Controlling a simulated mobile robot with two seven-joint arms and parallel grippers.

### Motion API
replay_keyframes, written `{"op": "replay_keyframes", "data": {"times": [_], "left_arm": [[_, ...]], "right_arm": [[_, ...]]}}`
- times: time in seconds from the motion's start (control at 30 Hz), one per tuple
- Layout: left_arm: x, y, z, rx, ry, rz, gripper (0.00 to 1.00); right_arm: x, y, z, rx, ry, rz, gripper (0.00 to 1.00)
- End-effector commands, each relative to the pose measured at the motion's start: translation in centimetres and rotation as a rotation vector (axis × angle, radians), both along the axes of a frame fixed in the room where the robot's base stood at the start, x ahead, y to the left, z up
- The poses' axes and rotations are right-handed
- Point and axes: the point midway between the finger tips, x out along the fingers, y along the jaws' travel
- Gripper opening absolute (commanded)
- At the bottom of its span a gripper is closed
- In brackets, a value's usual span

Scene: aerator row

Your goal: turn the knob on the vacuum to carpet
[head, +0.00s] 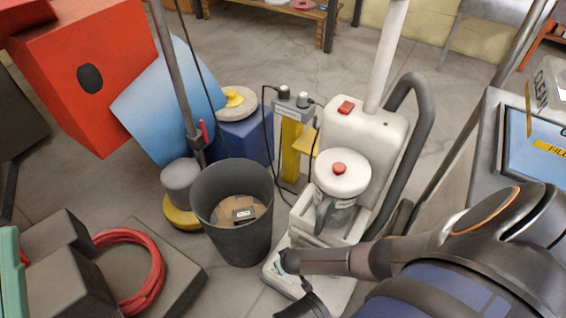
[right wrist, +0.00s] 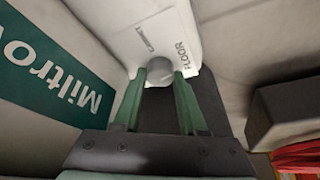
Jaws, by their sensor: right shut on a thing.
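The white upright vacuum (head: 357,130) stands right of centre in the head view, with a red button on top and a round lidded canister in front. My right arm reaches from the right to the vacuum's low base, and my right gripper (head: 283,262) is at it. In the right wrist view, the green fingers of my right gripper (right wrist: 160,90) are shut on the round grey knob (right wrist: 158,72). The knob sits on a white plate (right wrist: 155,38) marked FLOOR on the right and a smaller, hard-to-read word on the upper left. The knob's pointer cannot be made out. My left gripper is not in view.
A dark bin (head: 233,220) stands left of the vacuum's base. A floor machine with a yellow base (head: 180,215) and a yellow-grey post (head: 291,150) stand behind. A coiled red hose (head: 135,275) lies at lower left. A counter (head: 480,150) stands at right.

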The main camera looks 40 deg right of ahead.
Motion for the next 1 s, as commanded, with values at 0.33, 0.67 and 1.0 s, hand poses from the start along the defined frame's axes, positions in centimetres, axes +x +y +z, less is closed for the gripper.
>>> {"op": "replay_keyframes", "data": {"times": [0.33,0.67,1.0], "left_arm": [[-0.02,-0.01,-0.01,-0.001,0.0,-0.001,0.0],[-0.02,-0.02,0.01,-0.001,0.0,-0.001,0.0],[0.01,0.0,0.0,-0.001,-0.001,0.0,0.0]], "right_arm": [[-0.05,0.13,-0.03,0.002,0.0,0.003,0.49],[-0.03,0.01,-0.01,0.001,0.0,0.001,0.71],[0.0,-0.01,-0.01,0.0,0.0,-0.006,0.71]]}}
